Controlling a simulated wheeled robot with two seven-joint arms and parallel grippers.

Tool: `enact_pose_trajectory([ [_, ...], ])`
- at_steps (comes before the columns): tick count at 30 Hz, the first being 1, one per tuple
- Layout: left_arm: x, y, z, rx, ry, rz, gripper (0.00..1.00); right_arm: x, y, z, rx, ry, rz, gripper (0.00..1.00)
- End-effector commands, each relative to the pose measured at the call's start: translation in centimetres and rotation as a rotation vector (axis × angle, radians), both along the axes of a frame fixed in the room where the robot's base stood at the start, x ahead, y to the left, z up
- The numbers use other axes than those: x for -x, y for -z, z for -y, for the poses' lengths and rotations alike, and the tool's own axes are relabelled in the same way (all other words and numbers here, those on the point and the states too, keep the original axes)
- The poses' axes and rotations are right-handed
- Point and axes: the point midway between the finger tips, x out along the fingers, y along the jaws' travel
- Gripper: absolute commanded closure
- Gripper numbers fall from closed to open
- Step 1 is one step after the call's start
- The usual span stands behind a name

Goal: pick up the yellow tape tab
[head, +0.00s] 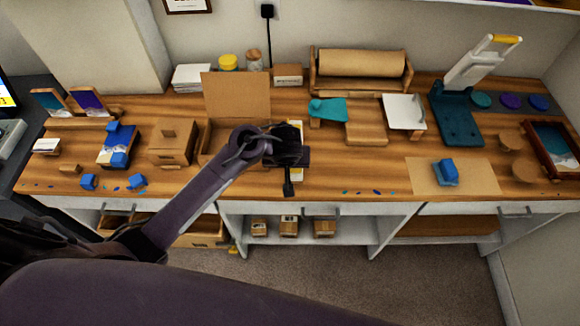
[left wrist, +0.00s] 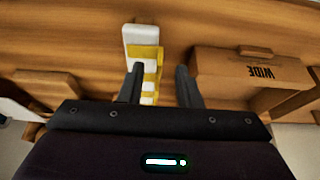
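A white and yellow strip lies on the wooden worktop, partly hidden by my left gripper in the head view. In the left wrist view it shows a white end and yellow tape tabs (left wrist: 159,58) alternating with white along its length. My left gripper (head: 289,168) is over the strip. In the left wrist view the left gripper (left wrist: 159,72) has its two dark fingers apart, on either side of the strip. No tab is seen held, and I cannot tell the height of the fingertips above it. My right gripper is not in view.
An open cardboard box (head: 237,96) stands behind my left gripper.

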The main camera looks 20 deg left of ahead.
Motion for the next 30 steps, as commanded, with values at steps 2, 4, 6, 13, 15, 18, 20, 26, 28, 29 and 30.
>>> enact_pose_trajectory([
  [2, -0.5, 1.1, -0.2, -0.003, 0.001, 0.001, 0.69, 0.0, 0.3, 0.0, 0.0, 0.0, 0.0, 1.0],
  [4, -0.7, 1.6, -0.2, -0.002, 0.001, 0.002, 0.69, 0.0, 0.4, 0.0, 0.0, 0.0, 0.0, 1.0],
  [6, -0.8, 1.9, -0.3, -0.001, 0.0, 0.002, 0.69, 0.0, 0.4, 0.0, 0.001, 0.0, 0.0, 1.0],
  [13, -0.8, 1.9, -0.2, 0.001, -0.001, 0.001, 0.72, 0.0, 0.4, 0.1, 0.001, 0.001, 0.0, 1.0],
  [15, -0.8, 1.9, -0.2, 0.001, -0.001, 0.001, 0.81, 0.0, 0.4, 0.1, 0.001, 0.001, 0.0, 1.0],
  [18, -0.8, 1.9, -0.2, 0.001, 0.0, 0.001, 0.94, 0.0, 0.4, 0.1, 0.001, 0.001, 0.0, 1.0],
  [20, -0.8, 1.9, -0.2, 0.001, 0.0, 0.001, 1.0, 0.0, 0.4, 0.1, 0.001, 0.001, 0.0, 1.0],
  [26, -0.8, 1.9, -0.2, 0.001, -0.001, 0.001, 1.0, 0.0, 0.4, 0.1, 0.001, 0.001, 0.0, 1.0],
  [28, -0.8, 1.9, -0.2, 0.001, 0.0, 0.001, 1.0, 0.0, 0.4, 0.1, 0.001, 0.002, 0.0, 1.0],
  [29, -0.8, 1.9, -0.2, 0.001, 0.0, 0.001, 1.0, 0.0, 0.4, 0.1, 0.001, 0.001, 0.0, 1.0],
  [30, -0.8, 1.9, -0.2, 0.0, -0.001, 0.001, 1.0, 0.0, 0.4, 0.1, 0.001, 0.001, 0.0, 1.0],
])
